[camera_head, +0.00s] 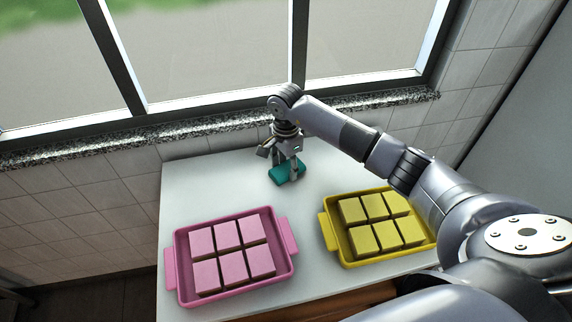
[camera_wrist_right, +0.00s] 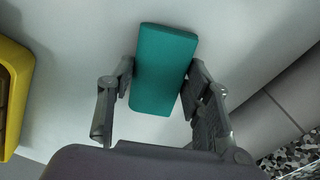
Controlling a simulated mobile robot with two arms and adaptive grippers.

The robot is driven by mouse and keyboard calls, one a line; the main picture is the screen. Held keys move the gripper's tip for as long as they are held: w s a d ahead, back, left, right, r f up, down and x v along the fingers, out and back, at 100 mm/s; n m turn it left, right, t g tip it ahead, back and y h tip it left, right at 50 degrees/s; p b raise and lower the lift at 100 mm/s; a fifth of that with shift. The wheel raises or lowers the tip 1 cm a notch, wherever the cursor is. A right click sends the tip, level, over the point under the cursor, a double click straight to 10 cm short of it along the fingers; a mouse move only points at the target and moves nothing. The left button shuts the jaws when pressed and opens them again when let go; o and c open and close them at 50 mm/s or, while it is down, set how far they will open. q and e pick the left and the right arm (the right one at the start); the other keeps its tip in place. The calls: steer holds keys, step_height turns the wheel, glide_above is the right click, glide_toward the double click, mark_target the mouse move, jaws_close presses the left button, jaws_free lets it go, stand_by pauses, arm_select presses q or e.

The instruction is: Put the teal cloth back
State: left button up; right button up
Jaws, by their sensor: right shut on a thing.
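The teal cloth (camera_head: 284,174) is a folded block at the back of the white table, near the wall below the window. My right gripper (camera_head: 284,163) is above it with its fingers down around it. In the right wrist view the teal cloth (camera_wrist_right: 162,68) sits between the two fingers of my right gripper (camera_wrist_right: 158,85), which is shut on it. The cloth appears to be on or very near the table surface; I cannot tell whether it touches. My left gripper is not in view.
A pink tray (camera_head: 289,268) with several pink squares stands at the front left of the white table (camera_head: 190,190). A yellow tray (camera_head: 327,231) with several yellow squares stands at the front right. The back left of the table is clear. The granite sill (camera_head: 215,127) runs behind.

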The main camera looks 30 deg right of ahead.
mark_target(286, 168)
steer(key=o, duration=1.1)
steer(key=shift+f, duration=0.1)
steer(key=shift+r+p, duration=0.3)
step_height(286, 168, up, 12)
steer(key=b, duration=0.3)
steer(key=shift+b, duration=0.3)
steer(key=shift+f, duration=0.15)
